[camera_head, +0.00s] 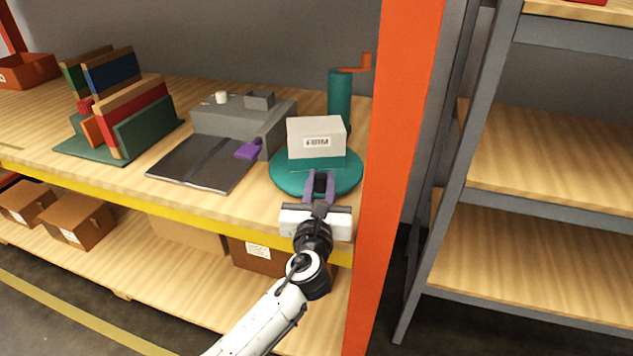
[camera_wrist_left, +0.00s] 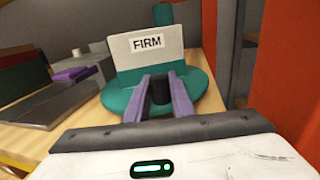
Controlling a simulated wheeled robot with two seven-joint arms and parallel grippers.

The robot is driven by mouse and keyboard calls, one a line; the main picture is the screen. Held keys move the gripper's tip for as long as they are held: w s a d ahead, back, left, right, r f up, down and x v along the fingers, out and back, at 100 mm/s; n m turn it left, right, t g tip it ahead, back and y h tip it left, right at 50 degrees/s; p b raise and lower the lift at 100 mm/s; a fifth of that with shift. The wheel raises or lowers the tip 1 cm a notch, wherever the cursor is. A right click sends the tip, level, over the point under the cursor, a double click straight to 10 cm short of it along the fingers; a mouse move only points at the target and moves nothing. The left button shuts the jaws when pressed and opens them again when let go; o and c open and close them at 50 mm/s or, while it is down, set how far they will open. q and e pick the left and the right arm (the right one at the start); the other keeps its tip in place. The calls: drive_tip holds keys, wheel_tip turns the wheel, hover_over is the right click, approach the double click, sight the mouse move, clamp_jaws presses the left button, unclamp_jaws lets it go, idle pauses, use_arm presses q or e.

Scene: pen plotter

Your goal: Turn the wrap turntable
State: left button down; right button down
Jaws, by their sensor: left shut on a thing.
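The wrap turntable (camera_head: 283,178) is a teal round disc on the wooden shelf, near the orange upright. A pale grey box (camera_head: 316,138) with a "FIRM" label stands on it. In the left wrist view the turntable (camera_wrist_left: 205,97) and the box (camera_wrist_left: 135,58) are straight ahead. My left gripper (camera_head: 319,177) is at the turntable's front edge. Its purple fingers (camera_wrist_left: 164,85) are shut on a dark upright knob (camera_wrist_left: 161,90) at that edge. The lower part of the knob is hidden by the fingers. My right gripper is in neither view.
A teal post (camera_head: 340,95) with an orange crank (camera_head: 359,63) stands behind the turntable. The orange upright (camera_head: 391,150) is close on the right. A grey machine (camera_head: 225,119) with a dark plate (camera_head: 195,163) and purple handle (camera_head: 248,150) is left. Books (camera_head: 118,90) stand farther left.

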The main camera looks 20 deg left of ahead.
use_arm(q)
drive_tip(key=c, duration=1.5)
unclamp_jaws()
drive_tip(key=shift+c, duration=0.2)
drive_tip(key=shift+s, duration=0.15)
drive_tip(key=v, duration=1)
drive_tip(key=shift+p, duration=0.3)
